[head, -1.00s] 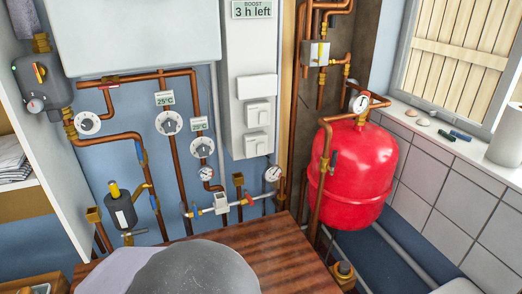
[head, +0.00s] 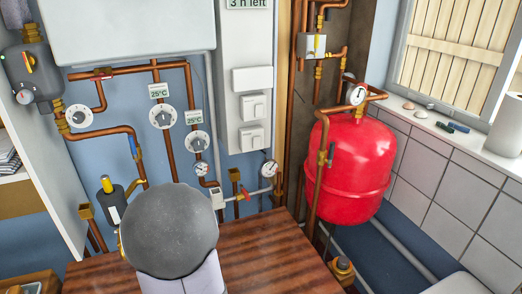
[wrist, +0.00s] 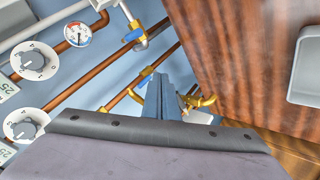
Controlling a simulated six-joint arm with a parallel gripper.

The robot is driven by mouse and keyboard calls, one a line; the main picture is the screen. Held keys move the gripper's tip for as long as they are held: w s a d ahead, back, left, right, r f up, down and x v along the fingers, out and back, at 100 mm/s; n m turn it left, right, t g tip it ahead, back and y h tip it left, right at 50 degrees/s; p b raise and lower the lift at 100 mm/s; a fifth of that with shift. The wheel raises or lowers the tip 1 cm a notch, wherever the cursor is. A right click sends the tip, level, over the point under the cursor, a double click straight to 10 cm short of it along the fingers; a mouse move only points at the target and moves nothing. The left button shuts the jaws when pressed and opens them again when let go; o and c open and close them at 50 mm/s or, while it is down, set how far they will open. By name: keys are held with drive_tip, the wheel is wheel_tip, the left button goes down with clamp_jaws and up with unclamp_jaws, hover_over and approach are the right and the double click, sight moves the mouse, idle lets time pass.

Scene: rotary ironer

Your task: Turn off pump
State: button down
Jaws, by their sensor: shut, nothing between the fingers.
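A dark grey unit on the copper pipe (head: 30,72), which looks like the pump, is at the upper left of the head view. It has a red and yellow lever (head: 28,62) and a small white-rimmed knob (head: 24,96). It does not show in the wrist view. My gripper (wrist: 170,88) shows in the wrist view as blue-grey fingers, shut with nothing between them. It points towards brass-fitted pipes, apart from the grey unit. In the head view my rounded grey arm link hides the gripper.
White dials (head: 163,116) and a gauge (head: 270,169) sit on the pipes along the blue wall. A black cylinder with a yellow top (head: 109,208) stands lower left. A wooden top (head: 255,250) lies in front. A red tank (head: 350,170) stands right.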

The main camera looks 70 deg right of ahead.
drive_tip(key=s+d+r+n+t+h+b, duration=0.1)
drive_tip(key=s+d+r+n+t+h, duration=0.15)
drive_tip(key=s+d, duration=0.45)
drive_tip(key=s+d+r+n+t+h+b, duration=0.1)
drive_tip(key=s+d+r+h, duration=0.15)
drive_tip(key=d, duration=0.85)
drive_tip(key=s+d+r+n+t+h, duration=0.1)
drive_tip(key=s+d+r, duration=0.1)
drive_tip(key=s, duration=0.5)
drive_tip(key=s+d+r+n+t+h+b, duration=0.1)
drive_tip(key=s+d+r+n, duration=0.1)
drive_tip(key=s+d, duration=0.2)
drive_tip(key=s, duration=0.3)
drive_tip(key=shift+s+h, duration=0.3)
drive_tip(key=shift+s, duration=0.05)
drive_tip(key=shift+n+t, duration=0.25)
drive_tip(key=p, duration=0.5)
approach(257, 140)
drive_tip(key=x, duration=0.5)
drive_tip(key=shift+r, duration=0.15)
drive_tip(key=shift+w+d+p, duration=0.3)
drive_tip(key=shift+w+d, duration=0.2)
drive_tip(key=shift+d, duration=0.05)
